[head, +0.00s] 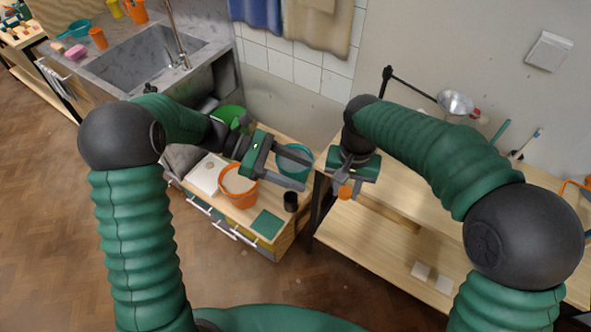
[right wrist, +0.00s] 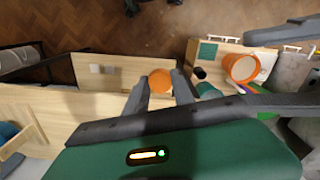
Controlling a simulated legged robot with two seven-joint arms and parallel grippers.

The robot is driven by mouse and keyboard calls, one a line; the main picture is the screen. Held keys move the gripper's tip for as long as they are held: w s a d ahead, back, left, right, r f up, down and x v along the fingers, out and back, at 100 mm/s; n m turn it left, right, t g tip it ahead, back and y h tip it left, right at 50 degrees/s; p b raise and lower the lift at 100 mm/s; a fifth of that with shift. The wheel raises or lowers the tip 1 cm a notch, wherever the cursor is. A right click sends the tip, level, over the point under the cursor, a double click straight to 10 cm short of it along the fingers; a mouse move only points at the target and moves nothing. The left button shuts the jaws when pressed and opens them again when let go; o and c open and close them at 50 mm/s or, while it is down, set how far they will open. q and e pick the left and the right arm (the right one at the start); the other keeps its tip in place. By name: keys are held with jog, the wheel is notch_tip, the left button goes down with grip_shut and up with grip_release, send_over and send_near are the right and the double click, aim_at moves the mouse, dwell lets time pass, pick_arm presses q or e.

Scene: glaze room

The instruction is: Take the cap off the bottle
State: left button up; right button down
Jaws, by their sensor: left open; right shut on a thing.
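My right gripper (head: 347,186) is shut on a small round orange piece (head: 345,193), held in the air near the right bench's left end. In the right wrist view the orange piece (right wrist: 160,81) sits between the two fingertips; whether it is the cap alone or part of a bottle I cannot tell. My left gripper (head: 302,172) is open and empty, above the low cabinet, left of the right gripper. A small black cylinder (head: 291,201) stands on the cabinet top below it; it also shows in the right wrist view (right wrist: 200,73). No bottle is clearly recognisable.
The low cabinet (head: 285,240) also bears an orange bucket (head: 238,194), a teal bucket (head: 294,150), a green mat (head: 267,224) and a white item (head: 205,174). The bench (head: 440,185) stands at right. A sink (head: 145,62) is at back left.

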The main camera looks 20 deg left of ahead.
aim_at(345, 193)
pick_arm(q)
jog(key=x, duration=1.1)
jog(key=shift+s+d, duration=0.1)
pick_arm(e)
jog(key=shift+w+d, duration=0.1)
jog(key=shift+d, duration=0.35)
pick_arm(q)
jog(key=shift+d+f, duration=0.15)
jog(key=shift+d, duration=0.3)
pick_arm(e)
jog(key=shift+a, duration=0.1)
pick_arm(q)
jog(key=shift+s, duration=0.1)
pick_arm(e)
jog(key=shift+a, duration=0.15)
pick_arm(q)
jog(key=shift+a, duration=0.1)
jog(key=shift+d, duration=0.2)
jog(key=c, duration=1.2)
pick_arm(e)
jog(key=shift+d, duration=0.2)
pick_arm(q)
grip_shut()
pick_arm(e)
jog(key=c, duration=1)
grip_release()
jog(key=shift+a, duration=0.15)
pick_arm(q)
jog(key=shift+s, duration=0.1)
